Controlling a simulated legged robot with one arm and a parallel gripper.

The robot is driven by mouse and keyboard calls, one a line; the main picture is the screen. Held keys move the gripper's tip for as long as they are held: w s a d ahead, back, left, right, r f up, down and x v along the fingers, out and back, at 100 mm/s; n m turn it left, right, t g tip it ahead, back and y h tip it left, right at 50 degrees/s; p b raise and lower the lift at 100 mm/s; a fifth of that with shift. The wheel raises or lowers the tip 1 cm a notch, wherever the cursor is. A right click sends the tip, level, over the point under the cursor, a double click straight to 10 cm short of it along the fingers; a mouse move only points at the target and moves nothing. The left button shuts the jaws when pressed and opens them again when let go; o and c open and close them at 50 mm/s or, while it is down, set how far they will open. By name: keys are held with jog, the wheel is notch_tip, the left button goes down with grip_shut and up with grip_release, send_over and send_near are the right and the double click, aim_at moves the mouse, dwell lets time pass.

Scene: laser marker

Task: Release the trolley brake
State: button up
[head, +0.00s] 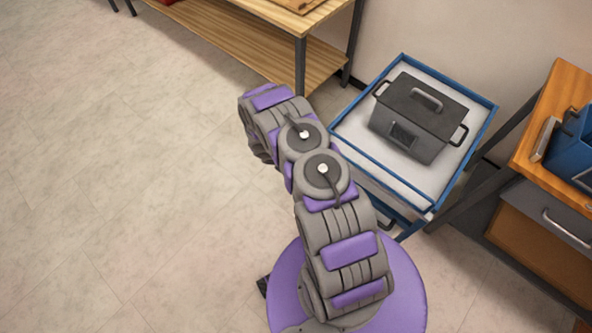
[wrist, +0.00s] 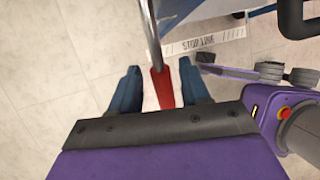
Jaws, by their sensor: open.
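The trolley (head: 372,160) has a blue frame and a pale top and stands right of my arm in the head view. In the wrist view a metal lever (wrist: 151,35) with a red grip (wrist: 162,90) comes down from the top edge; it looks like the brake lever. My gripper (wrist: 159,68) is open, with one blue finger on each side of the red grip. Gaps show between the grip and both fingers. The grip's lower end meets the gripper's dark edge in the picture. My arm hides the gripper in the head view.
A dark grey lidded box (head: 418,115) sits on the trolley. A wooden shelf table (head: 250,40) stands behind, and a wooden bench (head: 555,110) stands at right. A "STOP LINE" strip (wrist: 205,40) lies on the floor. The tiled floor at left is clear.

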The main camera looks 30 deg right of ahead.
jog(key=shift+d+f, duration=0.15)
jog(key=shift+f, duration=0.55)
jog(key=shift+d, duration=0.1)
jog(key=shift+d, duration=0.15)
grip_shut()
